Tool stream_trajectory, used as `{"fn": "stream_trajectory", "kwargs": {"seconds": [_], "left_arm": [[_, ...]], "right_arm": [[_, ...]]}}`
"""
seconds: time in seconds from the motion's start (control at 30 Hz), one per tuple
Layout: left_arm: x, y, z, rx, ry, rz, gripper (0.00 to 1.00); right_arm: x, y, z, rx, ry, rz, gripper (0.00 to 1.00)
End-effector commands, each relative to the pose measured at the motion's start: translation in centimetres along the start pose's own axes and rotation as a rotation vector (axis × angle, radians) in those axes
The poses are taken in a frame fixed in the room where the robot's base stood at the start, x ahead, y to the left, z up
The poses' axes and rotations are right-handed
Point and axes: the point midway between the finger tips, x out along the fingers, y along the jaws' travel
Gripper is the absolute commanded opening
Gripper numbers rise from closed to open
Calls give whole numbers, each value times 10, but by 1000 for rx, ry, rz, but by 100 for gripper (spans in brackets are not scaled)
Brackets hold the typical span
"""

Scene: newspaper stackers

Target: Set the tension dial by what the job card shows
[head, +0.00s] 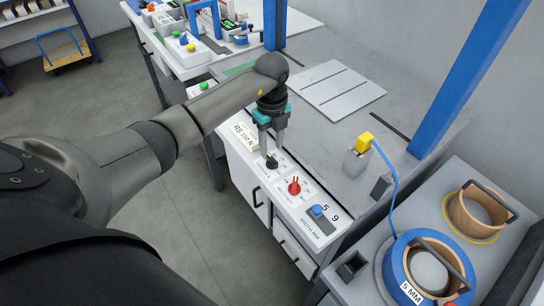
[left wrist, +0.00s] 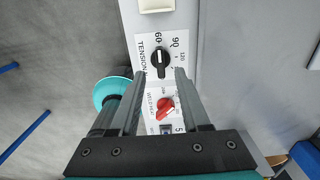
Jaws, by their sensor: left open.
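The black tension dial (head: 271,162) sits on the white control panel. In the left wrist view, the dial (left wrist: 160,63) has a scale plate with 60, 90 and 120 legible; its pointer setting is hard to read. The cream job card (head: 243,135) at the panel's far left end reads about "RS 150 N". My left gripper (head: 270,145) points down over the dial, open. In the left wrist view its fingertips (left wrist: 160,74) lie on either side of the dial; I cannot tell whether they touch it. My right gripper is not in view.
A yellow-topped block (head: 364,142) feeds a blue strap to the reel (head: 398,252). A blue post (head: 450,85) rises from the bench.

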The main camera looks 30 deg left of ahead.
Motion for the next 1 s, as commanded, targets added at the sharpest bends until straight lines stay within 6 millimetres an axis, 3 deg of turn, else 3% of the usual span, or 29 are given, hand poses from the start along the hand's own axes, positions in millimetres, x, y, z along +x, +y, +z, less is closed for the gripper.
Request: {"fn": "stream_trajectory", "kwargs": {"seconds": [0.1, 0.3, 0.67, 1.0], "left_arm": [[24, 0, -1, -1, 2, 2, 46], [44, 0, 0, 0, 1, 1, 46], [48, 0, 0, 1, 1, -1, 46], [48, 0, 0, 1, 0, -1, 9]], "right_arm": [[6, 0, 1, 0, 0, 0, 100], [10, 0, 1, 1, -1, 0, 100], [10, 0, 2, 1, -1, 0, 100], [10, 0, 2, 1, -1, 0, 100]]}}
